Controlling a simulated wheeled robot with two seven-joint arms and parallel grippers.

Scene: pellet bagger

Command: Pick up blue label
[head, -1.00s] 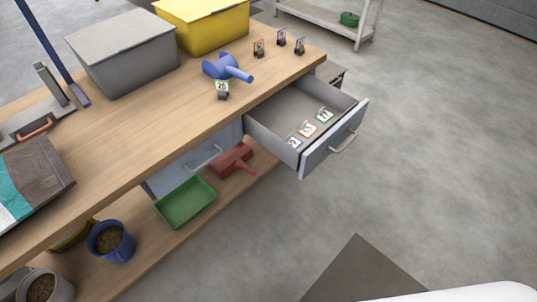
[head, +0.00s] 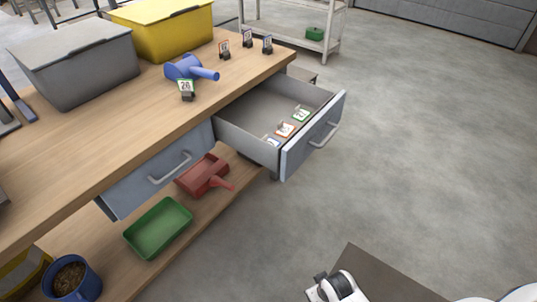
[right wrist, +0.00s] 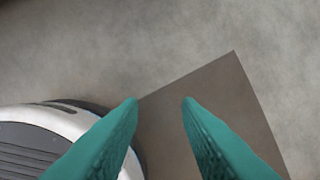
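The blue label (head: 272,141) is a small white card with a blue edge. It lies in the open drawer (head: 233,124) near the drawer front, which partly hides it. An orange label (head: 285,130) and a green label (head: 301,115) lie in a row beside it. My right gripper (right wrist: 160,103) shows in the right wrist view with its teal fingers apart and nothing between them. It is above the floor, away from the drawer. My left gripper is not in view.
On the bench (head: 120,140) stand a grey bin (head: 85,70), a yellow bin (head: 170,35), a blue scoop (head: 190,69) and several small label holders. A green tray (head: 158,228) and a red scoop (head: 204,176) are on the lower shelf. The floor right of the drawer is clear.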

